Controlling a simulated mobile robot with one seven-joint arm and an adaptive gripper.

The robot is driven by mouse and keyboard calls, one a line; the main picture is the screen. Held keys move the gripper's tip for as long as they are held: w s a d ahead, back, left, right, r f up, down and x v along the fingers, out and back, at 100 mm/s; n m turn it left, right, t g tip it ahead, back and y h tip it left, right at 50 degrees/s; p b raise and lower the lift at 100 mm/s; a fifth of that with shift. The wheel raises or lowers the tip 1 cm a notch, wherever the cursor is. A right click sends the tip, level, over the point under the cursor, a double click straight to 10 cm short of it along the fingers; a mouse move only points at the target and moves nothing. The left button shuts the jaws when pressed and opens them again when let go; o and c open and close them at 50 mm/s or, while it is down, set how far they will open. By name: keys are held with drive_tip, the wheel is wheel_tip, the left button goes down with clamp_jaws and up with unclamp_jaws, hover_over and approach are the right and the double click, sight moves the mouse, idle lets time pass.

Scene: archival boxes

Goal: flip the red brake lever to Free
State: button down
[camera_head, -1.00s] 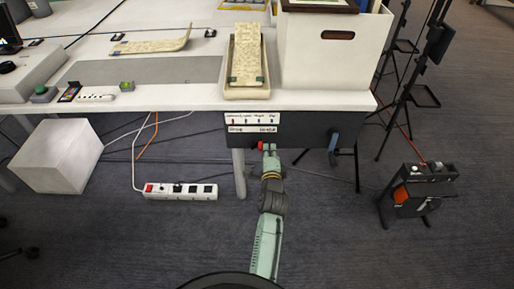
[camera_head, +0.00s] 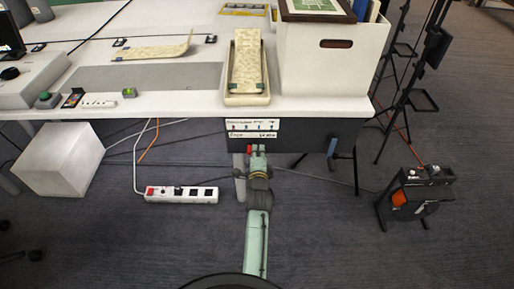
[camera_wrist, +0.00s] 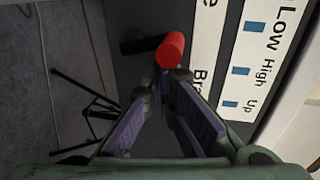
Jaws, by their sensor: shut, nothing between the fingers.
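The red brake lever (camera_head: 250,150) sticks out below the label plate under the table edge. In the wrist view its red knob (camera_wrist: 171,48) sits on a black stem, level with the gap between the partly visible "Free" and "Brake" words. The label plate (camera_head: 252,134) shows "Free" on the left and "Brake" on the right in the head view. My gripper (camera_head: 258,149) is just right of the lever. In the wrist view the fingertips (camera_wrist: 166,82) are shut and empty, close beside the knob; whether they touch it I cannot tell.
The table (camera_head: 180,103) overhangs the panel and carries a cream tray (camera_head: 247,99) and a white box (camera_head: 335,75). A power strip (camera_head: 181,194) lies on the floor to the left.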

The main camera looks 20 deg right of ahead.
drive_tip(key=shift+w+a+r, duration=0.1)
drive_tip(key=shift+a, duration=0.2)
drive_tip(key=s+p, duration=0.1)
drive_tip(key=s, duration=0.6)
drive_tip(key=shift+s, duration=0.2)
drive_tip(key=shift+d, duration=0.1)
